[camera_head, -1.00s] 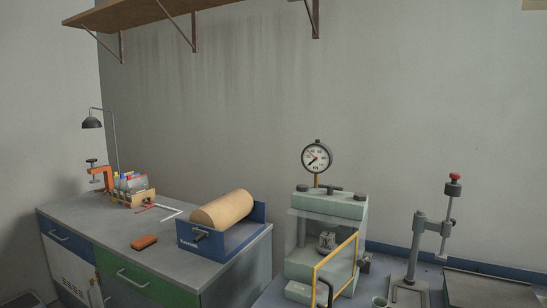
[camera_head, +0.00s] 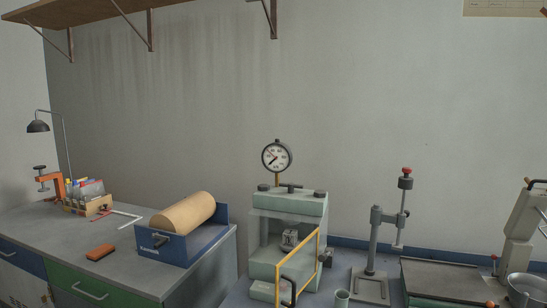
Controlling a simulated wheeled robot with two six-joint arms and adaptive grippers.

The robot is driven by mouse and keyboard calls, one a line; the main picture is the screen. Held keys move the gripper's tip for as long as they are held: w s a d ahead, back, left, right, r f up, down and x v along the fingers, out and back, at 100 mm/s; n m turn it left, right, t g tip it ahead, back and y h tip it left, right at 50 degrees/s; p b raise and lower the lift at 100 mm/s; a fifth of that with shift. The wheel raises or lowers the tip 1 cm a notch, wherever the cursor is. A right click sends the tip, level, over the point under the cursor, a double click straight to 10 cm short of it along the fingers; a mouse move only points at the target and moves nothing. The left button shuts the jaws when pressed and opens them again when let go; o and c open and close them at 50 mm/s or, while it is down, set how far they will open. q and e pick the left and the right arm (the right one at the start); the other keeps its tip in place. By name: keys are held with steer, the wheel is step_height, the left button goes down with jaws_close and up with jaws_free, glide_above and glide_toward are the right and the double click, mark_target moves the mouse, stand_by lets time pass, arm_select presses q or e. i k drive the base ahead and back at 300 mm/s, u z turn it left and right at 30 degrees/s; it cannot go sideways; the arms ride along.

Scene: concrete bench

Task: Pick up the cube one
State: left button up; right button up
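A small grey block (camera_head: 290,238), which looks like a cube, sits inside the pale green press (camera_head: 290,204) in the middle of the view. I cannot read any mark on it that tells whether it is cube one. The press has a yellow-framed guard (camera_head: 318,246) at its front right, which stands at an angle, and a round dial gauge (camera_head: 277,157) on top. Neither of my grippers is in view.
A grey-topped cabinet on the left carries a blue cradle (camera_head: 190,247) with a tan roll, an orange-brown block (camera_head: 100,252) and a pen box (camera_head: 88,205). Right of the press stand a grey stand (camera_head: 374,245), a dark tray (camera_head: 440,278) and a metal bowl (camera_head: 525,287).

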mark_target(289, 237)
steer(key=u, duration=1.5)
steer(key=i, duration=1.35)
steer(key=z, duration=3.2)
